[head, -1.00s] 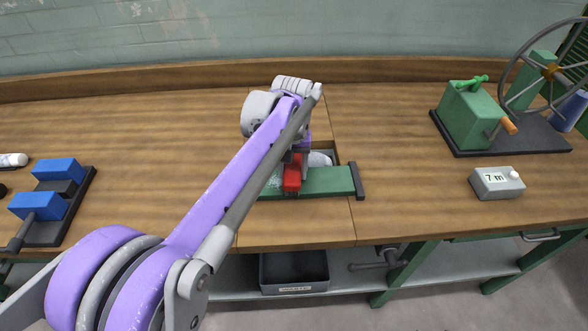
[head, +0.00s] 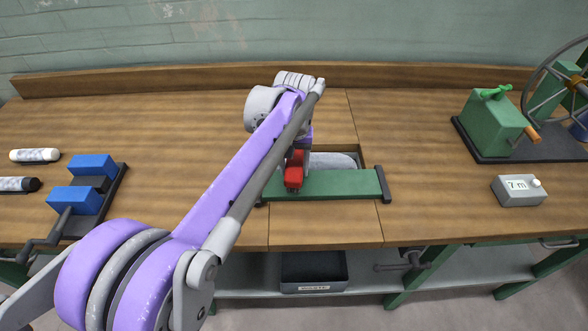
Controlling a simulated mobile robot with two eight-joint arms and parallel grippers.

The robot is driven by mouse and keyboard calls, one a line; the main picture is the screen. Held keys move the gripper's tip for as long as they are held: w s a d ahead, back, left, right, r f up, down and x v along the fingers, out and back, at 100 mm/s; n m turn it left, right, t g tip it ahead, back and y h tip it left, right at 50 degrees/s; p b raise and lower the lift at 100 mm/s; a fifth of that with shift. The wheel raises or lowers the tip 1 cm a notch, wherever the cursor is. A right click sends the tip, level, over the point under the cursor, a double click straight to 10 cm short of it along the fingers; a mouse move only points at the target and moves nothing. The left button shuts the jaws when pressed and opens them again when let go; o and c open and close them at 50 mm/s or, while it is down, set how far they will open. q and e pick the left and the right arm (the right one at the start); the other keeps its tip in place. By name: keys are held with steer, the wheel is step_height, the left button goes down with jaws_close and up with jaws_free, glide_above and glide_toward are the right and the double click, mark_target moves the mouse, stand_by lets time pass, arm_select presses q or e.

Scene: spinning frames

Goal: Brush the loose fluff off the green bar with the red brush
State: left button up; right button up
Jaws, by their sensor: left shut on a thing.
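The green bar (head: 345,184) lies along the front part of the bench, with dark end pieces. The red brush (head: 293,177) is on or just over the bar, left of its middle. My left gripper (head: 298,152) is shut on the red brush, its fingers partly hidden by my arm. My arm also covers part of the bar's left end. No fluff shows on the visible part of the bar. A grey-white mass (head: 333,161) lies in the recess behind the bar. My right gripper is out of view.
A blue-blocked device with a crank (head: 76,199) and two rolls (head: 34,155) are at the left. A dark bin (head: 314,271) is on the shelf below.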

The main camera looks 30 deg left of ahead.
arm_select(q)
steer(key=shift+w+d+r, duration=0.2)
steer(key=shift+r, duration=0.45)
steer(key=shift+r+p, duration=0.35)
steer(key=shift+p, duration=0.15)
steer(key=shift+a+r+p, duration=0.1)
steer(key=shift+r+p, duration=0.45)
steer(key=shift+r, duration=0.25)
steer(key=shift+r+p, duration=0.65)
steer(key=shift+r, duration=0.4)
steer(key=shift+s, duration=0.15)
